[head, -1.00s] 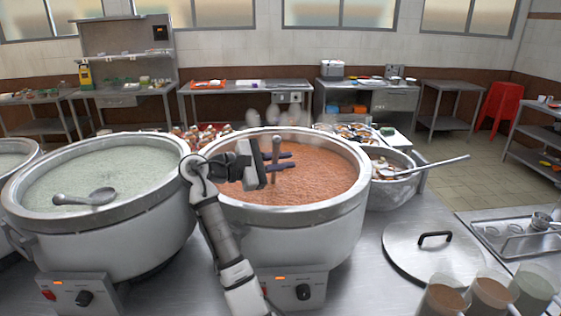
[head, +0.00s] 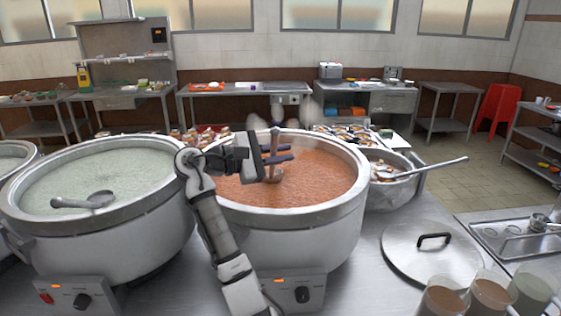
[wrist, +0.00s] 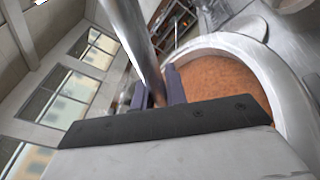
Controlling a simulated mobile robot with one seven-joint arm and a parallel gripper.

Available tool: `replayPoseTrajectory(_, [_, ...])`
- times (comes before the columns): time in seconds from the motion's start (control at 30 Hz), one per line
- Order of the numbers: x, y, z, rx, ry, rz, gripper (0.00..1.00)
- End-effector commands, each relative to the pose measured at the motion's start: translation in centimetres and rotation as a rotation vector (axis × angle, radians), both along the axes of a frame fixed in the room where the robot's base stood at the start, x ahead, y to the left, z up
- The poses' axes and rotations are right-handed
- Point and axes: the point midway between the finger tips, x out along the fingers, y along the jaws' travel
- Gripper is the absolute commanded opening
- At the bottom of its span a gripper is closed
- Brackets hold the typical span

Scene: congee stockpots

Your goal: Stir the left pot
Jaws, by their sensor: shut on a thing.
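The left pot (head: 20,208) is a wide steel pot of pale green congee (head: 110,170), with a grey ladle (head: 85,201) lying across its near side. The pot to its right (head: 290,222) holds orange-red congee (head: 320,182) and also shows in the wrist view (wrist: 230,80). My gripper (head: 275,158) is over the orange congee, shut on the upright handle of another ladle (head: 275,140). The ladle's bowl (head: 272,176) shows at the congee's surface. In the wrist view the steel handle (wrist: 135,45) passes between the dark fingers (wrist: 165,87).
A steel bowl (head: 388,195) with a long-handled ladle stands right of the orange pot. A round lid (head: 430,262) lies on the counter, with filled cups (head: 490,298) at the front right. Part of another pot (head: 12,158) shows at the far left.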

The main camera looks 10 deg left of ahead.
Motion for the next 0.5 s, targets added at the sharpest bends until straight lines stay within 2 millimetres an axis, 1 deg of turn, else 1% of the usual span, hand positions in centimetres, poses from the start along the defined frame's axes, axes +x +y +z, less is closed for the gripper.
replayPoseTrajectory(0.1, [0.0, 0.0, 1.3, 0.001, -0.004, 0.000, 0.00])
replayPoseTrajectory(0.5, [0.0, 0.0, 5.1, 0.000, -0.002, 0.000, 0.00])
